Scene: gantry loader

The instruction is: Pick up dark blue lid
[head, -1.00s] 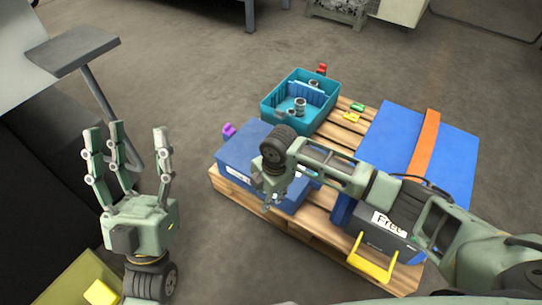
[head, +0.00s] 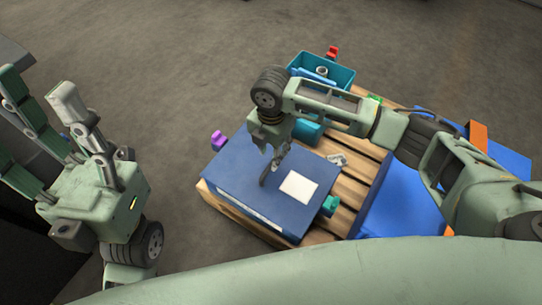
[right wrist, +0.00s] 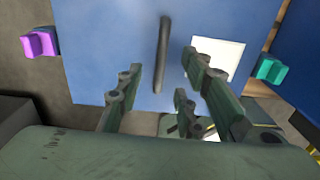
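The dark blue lid (head: 235,180) lies flat on a box on the pallet, with a dark bar handle (head: 267,173) and a white square label (head: 299,187) on top. My right gripper (head: 271,147) is above the lid, close to the handle. In the right wrist view the lid (right wrist: 110,60) fills the upper middle, and the handle (right wrist: 164,55) lies between the spread fingers of the right gripper (right wrist: 160,78), which is open and empty. Whether a finger touches the handle cannot be told. My left gripper (head: 50,120) is open and empty at the left, away from the pallet.
A purple clip (head: 218,140) and a teal clip (head: 330,205) sit at opposite sides of the lid. A teal crate (head: 340,74) stands behind on the wooden pallet (head: 345,190). A larger blue box (head: 400,205) with an orange strap stands on the right.

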